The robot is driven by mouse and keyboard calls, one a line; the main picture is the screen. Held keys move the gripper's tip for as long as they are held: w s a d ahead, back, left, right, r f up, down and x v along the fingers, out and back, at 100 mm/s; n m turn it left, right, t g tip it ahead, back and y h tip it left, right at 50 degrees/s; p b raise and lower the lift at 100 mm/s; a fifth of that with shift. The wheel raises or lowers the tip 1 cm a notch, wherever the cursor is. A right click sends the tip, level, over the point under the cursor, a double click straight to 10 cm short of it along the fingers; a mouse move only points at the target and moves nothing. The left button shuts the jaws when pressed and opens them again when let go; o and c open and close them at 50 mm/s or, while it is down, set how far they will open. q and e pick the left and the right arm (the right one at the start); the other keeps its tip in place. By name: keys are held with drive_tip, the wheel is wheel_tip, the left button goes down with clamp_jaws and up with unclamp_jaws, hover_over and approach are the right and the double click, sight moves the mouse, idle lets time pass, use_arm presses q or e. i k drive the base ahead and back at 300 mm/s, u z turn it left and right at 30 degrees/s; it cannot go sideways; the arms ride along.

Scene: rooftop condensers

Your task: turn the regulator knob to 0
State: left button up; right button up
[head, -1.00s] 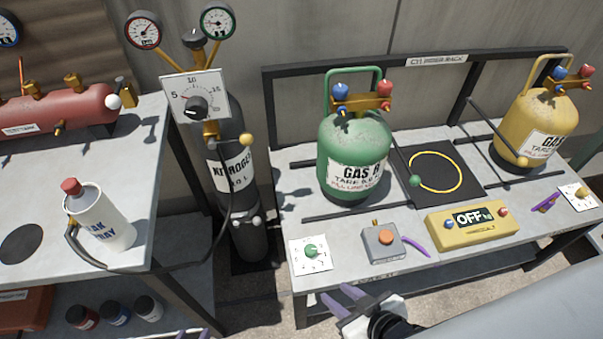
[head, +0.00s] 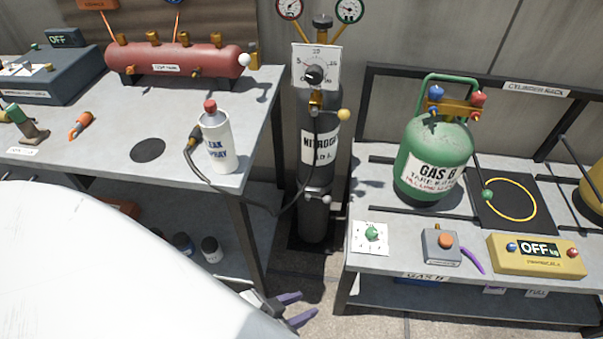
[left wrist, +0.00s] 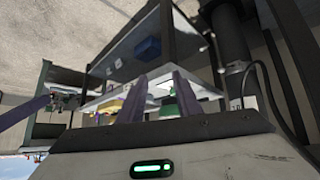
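The regulator has a black knob (head: 314,74) on a white square dial plate (head: 330,54), high on the dark nitrogen cylinder (head: 314,215). A thin red pointer shows left of the knob, toward the 5; the exact reading is too small to tell. My left gripper (head: 305,306) is low at the bottom middle in the head view, far below the knob and apart from it. Its two purple fingers are spread and empty, also in the left wrist view (left wrist: 158,95). My right gripper is not clearly visible; a purple piece at the wrist view's left edge is unclear.
Two round gauges (head: 349,10) sit above the dial. The right bench (head: 400,262) holds a green gas cylinder (head: 432,160). A floor gap separates the benches.

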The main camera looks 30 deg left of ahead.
sight(314, 74)
drive_tip(key=z, duration=0.25)
drive_tip(key=k, duration=0.25)
drive_tip(key=u, duration=1.15)
drive_tip(key=i, duration=0.4)
drive_tip(key=z, duration=0.05)
drive_tip(key=k, duration=1.1)
drive_tip(key=u, duration=1.05)
drive_tip(key=i, duration=1.3)
drive_tip(key=z, duration=0.6)
